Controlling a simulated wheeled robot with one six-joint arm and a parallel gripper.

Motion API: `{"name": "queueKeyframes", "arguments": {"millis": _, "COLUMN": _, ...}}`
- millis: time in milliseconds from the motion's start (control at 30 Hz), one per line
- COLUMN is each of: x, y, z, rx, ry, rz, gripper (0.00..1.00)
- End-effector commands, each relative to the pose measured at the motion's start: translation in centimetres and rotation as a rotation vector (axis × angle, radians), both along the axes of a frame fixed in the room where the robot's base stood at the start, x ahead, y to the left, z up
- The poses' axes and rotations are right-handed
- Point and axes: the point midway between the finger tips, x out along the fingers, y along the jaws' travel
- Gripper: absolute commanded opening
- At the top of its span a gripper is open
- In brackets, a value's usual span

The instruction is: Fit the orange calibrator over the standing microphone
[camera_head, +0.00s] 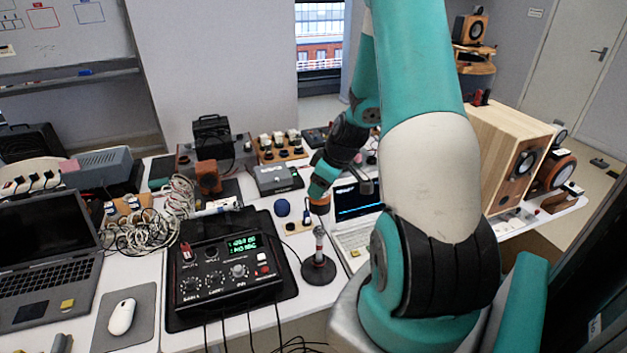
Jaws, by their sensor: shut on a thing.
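The orange calibrator (319,206) is a small orange cylinder at the end of my arm, just right of the picture's middle. My gripper (320,194) is shut on it; the fingers are small and partly hidden here. The standing microphone (319,243) is a slim grey upright rod with a reddish band, on a round black base (318,270) at the table's front. The calibrator shows just above the microphone's tip, with a small gap in this view. I cannot tell from this one angle whether they line up in depth.
A black mixer with a green display (226,273) stands left of the microphone base. A blue ball (282,207) and a laptop (356,212) flank the calibrator. Tangled cables (170,215) lie further left. A wooden speaker (512,150) stands right. My arm covers the right middle.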

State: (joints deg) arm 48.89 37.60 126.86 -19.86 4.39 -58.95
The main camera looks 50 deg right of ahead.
Motion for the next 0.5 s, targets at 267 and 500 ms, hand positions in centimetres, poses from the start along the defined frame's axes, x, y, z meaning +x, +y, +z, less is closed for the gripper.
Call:
{"name": "queueKeyframes", "arguments": {"millis": 267, "x": 0.1, "y": 0.1, "z": -1.4, "rx": 0.0, "ry": 0.0, "rz": 0.002, "gripper": 0.21}}
{"name": "queueKeyframes", "arguments": {"millis": 500, "x": 0.0, "y": 0.0, "z": -3.2, "rx": 0.0, "ry": -0.001, "rz": 0.001, "gripper": 0.21}}
